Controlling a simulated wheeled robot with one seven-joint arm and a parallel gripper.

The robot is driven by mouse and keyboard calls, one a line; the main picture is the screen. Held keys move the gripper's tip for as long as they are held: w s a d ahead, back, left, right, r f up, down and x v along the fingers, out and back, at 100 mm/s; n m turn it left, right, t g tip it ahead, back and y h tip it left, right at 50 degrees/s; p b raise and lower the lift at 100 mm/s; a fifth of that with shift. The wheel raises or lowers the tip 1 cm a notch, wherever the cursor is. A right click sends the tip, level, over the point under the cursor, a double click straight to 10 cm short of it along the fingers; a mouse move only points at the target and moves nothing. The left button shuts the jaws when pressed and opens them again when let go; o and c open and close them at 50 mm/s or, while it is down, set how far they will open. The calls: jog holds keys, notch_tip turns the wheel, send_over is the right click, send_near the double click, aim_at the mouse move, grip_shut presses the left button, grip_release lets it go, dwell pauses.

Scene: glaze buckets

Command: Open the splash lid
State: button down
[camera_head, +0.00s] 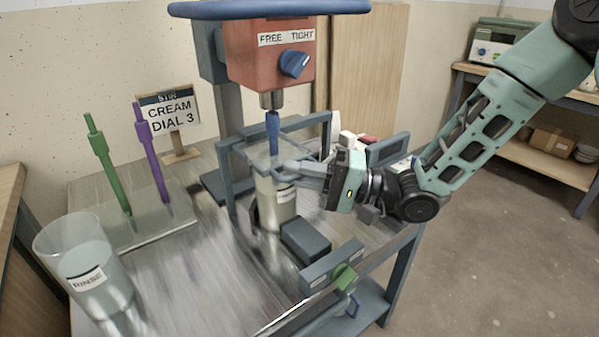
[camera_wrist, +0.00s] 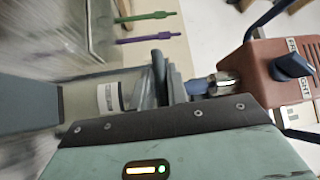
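The splash lid (camera_head: 262,150), a clear panel in a grey-blue frame, sits over the labelled glaze bucket (camera_head: 275,200) under the mixer head (camera_head: 268,55). It looks closed and roughly level, with a blue stirrer shaft (camera_head: 272,130) passing down into it. My gripper (camera_head: 303,170) reaches in from the right, its fingertips at the lid's front right edge; I cannot tell whether they touch it. In the wrist view the bucket (camera_wrist: 110,97) and the dark lid edge (camera_wrist: 163,80) lie just beyond my gripper's body, which hides the fingers.
A rinse jar (camera_head: 80,265) stands at the left front. A green tool (camera_head: 108,160) and a purple tool (camera_head: 152,150) stand in a clear rack behind it. A sign (camera_head: 170,110) reads "CREAM DIAL 3". A dark block (camera_head: 306,243) sits before the bucket. A knob (camera_head: 294,64) is on the mixer.

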jog(key=shift+w+d+r+p, duration=0.2)
jog(key=shift+d+r+p, duration=0.05)
jog(key=shift+r+p, duration=0.1)
jog(key=w+d+p, duration=0.5)
jog(key=w+d, duration=0.1)
jog(key=d, duration=0.3)
jog(key=shift+w+d, duration=0.2)
jog(key=shift+d, duration=0.05)
jog(key=c, duration=1.5)
grip_release()
jog(key=shift+f, duration=0.15)
